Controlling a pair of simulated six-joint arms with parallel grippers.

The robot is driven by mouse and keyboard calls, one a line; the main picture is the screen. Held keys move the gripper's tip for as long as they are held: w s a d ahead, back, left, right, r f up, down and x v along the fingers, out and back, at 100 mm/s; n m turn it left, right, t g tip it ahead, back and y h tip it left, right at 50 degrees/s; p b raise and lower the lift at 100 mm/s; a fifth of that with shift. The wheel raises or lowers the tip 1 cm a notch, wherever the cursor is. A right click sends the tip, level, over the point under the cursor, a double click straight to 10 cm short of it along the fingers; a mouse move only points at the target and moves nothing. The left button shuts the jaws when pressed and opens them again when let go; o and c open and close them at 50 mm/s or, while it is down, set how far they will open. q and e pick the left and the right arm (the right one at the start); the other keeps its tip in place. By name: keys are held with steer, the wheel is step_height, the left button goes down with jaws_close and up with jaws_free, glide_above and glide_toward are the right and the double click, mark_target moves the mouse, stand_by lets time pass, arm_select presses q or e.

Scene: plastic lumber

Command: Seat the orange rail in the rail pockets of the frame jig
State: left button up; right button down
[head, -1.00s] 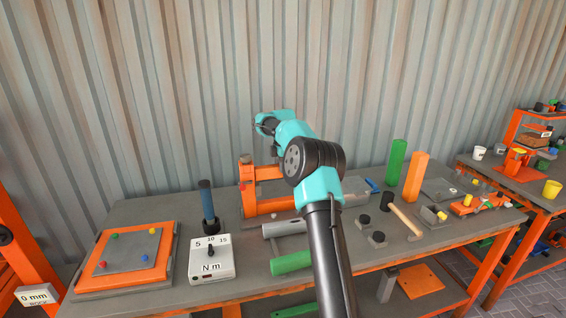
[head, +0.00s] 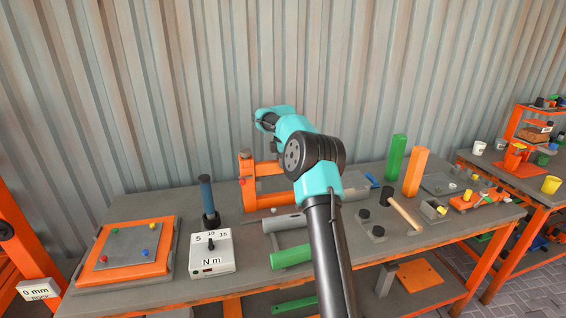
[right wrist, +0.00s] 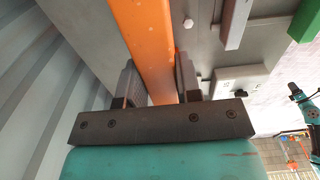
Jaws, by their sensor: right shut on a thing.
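The orange rail (right wrist: 143,38) lies between the two dark fingers of my right gripper (right wrist: 158,82) in the right wrist view, and the gripper is shut on it. The rail runs away from the gripper toward the top edge; its far end is out of view. In the head view my right arm hides the gripper. An orange structure (head: 262,199) with a post and bars stands at the back of the bench beside that arm. I cannot tell which parts of it are jig and which are rail, and no pockets are distinguishable. My left gripper is not in view.
On the bench are a grey bar (head: 284,222), a green bar (head: 289,257), a white N m box (head: 211,253) and an orange-edged board (head: 163,262) at left. Upright green (head: 397,158) and orange (head: 415,172) posts and a hammer (head: 403,213) stand or lie at right.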

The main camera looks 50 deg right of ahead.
steer(key=shift+f, duration=2.1)
stand_by(0.8)
steer(key=c, duration=0.7)
jaws_free()
steer(key=shift+f, duration=0.15)
steer(key=shift+c, duration=0.2)
